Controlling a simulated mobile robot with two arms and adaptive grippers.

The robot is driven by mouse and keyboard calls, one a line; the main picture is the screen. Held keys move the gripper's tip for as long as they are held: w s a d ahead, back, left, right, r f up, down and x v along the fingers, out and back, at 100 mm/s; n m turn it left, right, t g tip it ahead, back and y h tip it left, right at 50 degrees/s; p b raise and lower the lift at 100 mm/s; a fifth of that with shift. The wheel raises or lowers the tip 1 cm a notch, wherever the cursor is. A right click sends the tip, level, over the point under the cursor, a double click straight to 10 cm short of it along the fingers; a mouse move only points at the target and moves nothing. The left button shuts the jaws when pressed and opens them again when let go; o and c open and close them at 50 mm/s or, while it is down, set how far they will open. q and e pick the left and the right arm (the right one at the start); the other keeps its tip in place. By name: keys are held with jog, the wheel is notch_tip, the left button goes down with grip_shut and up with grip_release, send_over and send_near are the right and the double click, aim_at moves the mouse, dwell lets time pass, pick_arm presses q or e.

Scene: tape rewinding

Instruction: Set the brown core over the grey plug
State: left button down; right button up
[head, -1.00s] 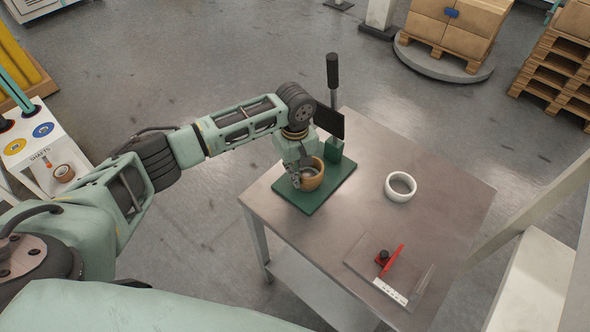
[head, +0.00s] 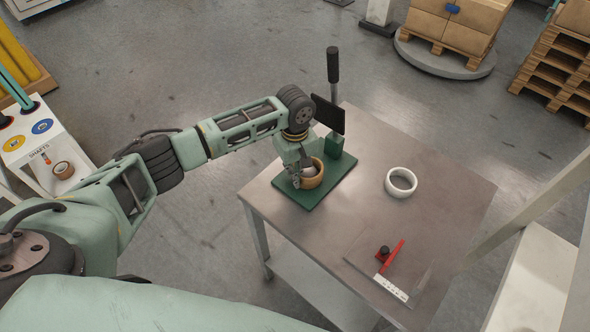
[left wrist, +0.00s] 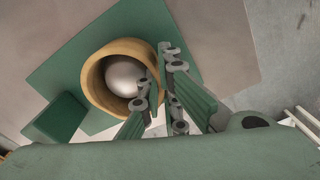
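The brown core (head: 314,181), a tan open ring, is over the green plate (head: 334,184) on the table. In the left wrist view the core (left wrist: 92,80) surrounds the rounded, shiny grey plug (left wrist: 122,76), which shows through its opening. I cannot tell whether the core's lower rim touches the plate. My left gripper (head: 298,178) is at the core's left side. In the left wrist view its fingers (left wrist: 160,88) straddle the core's wall, one inside and one outside, and look closed on it. My right gripper is not in view.
A white ring (head: 401,183) lies to the right. A red tool (head: 391,257) and white scale (head: 391,289) lie at the front. The table between is clear.

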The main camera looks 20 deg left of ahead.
pick_arm(q)
jog(key=shift+f, duration=0.1)
jog(key=c, duration=1.9)
grip_release()
jog(key=shift+s, duration=0.1)
jog(key=shift+c, duration=0.2)
jog(key=shift+o, duration=0.4)
notch_tip(320, 180, up, 12)
jog(key=shift+a, duration=0.1)
